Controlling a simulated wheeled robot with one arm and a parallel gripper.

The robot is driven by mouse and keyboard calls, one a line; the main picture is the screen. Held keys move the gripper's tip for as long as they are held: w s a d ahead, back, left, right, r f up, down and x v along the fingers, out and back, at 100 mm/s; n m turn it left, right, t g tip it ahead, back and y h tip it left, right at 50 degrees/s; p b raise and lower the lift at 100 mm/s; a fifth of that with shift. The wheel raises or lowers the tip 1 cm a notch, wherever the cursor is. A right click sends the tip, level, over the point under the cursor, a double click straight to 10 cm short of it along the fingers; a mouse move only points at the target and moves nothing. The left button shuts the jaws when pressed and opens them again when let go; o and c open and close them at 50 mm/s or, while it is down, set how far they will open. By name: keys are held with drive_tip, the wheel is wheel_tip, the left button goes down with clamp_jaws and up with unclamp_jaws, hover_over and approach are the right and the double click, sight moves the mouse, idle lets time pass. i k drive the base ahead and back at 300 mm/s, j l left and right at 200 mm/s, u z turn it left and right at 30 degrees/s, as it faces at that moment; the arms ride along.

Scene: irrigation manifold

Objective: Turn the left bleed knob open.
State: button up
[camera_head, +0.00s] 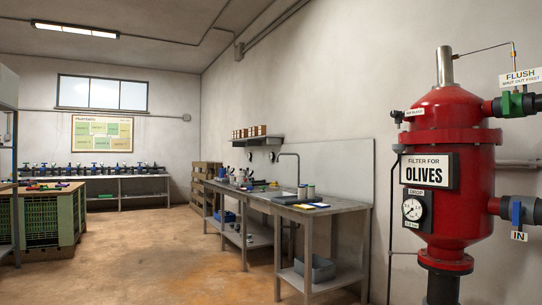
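A large red filter tank (455,190) stands at the right, with a sign (428,171) reading "Filter for Olives". A small dark fitting with a knob (397,117) sticks out at its upper left, beside a small white label (414,112) too small to read surely. I cannot tell whether this is the left bleed knob, nor whether it is open. A row of blue-handled valves (95,166) stands on a bench at the far back left; any knobs there are too small to make out. My gripper is not in view.
A metal workbench (345,207) with a sink and tools runs along the right wall, left of the tank. A green crate table (52,219) stands at the left. Wooden pallets (203,190) stand in the back corner. The brown floor (150,255) between them is clear.

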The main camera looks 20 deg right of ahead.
sight(394, 113)
drive_tip(key=i+j+z, duration=0.1)
drive_tip(key=i+z, duration=0.2)
drive_tip(key=i, duration=0.15)
drive_tip(key=i+j+z, duration=0.15)
drive_tip(key=i+z, duration=0.2)
drive_tip(key=i+j+z, duration=0.3)
drive_tip(key=i, duration=0.15)
